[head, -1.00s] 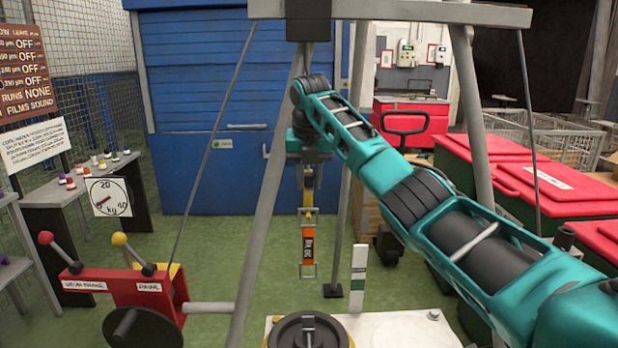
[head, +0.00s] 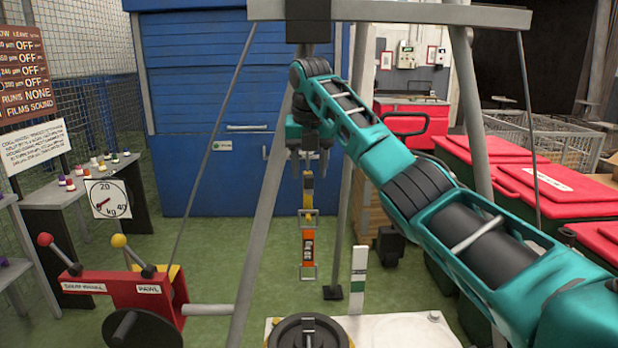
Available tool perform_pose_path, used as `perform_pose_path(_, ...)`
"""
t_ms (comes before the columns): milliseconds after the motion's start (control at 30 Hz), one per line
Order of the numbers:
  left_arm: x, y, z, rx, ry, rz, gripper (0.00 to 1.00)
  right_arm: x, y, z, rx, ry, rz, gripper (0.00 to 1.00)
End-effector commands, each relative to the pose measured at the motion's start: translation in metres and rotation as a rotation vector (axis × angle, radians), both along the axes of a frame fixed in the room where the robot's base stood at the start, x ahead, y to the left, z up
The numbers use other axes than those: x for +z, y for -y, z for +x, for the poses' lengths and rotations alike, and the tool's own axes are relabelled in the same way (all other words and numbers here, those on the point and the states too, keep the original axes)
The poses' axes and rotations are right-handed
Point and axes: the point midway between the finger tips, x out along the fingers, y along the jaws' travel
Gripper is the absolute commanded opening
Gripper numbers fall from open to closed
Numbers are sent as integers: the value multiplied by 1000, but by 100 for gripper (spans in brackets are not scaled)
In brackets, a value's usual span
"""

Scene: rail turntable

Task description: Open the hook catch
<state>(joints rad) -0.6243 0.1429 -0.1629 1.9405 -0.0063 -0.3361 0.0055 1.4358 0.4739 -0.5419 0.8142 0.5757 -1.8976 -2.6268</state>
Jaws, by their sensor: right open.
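A hanging orange unit with dark markings (head: 308,248) shows in the middle of the head view, with a yellow piece (head: 308,218) above it and a small metal frame at its lower end. A yellow-topped strap (head: 308,182) runs up from it towards my right gripper. I cannot tell which small part is the hook catch. My right gripper (head: 309,165) is open, pointing down just above the yellow top. Its fingers stand apart, and whether they touch the strap is unclear. My left gripper is not in view.
A grey frame has a crossbeam (head: 400,12) and slanting legs around the hanging unit. A round black weight (head: 308,332) sits below on a pale plate (head: 410,330). A red lever box (head: 125,300) stands at the left, red-lidded bins (head: 545,188) at the right.

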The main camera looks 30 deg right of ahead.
Motion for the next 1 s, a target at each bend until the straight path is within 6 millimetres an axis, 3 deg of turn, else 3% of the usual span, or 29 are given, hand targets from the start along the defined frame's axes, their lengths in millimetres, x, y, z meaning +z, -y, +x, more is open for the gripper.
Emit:
perform_pose_path(100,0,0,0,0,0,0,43,32,-4,-6,1,6,0,49)
perform_pose_path(300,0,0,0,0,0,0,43,73,-9,-15,0,1,-3,49)
perform_pose_path(600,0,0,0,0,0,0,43,90,-12,-19,0,-1,-1,49)
perform_pose_path(1000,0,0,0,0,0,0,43,91,-12,-20,0,-1,1,49)
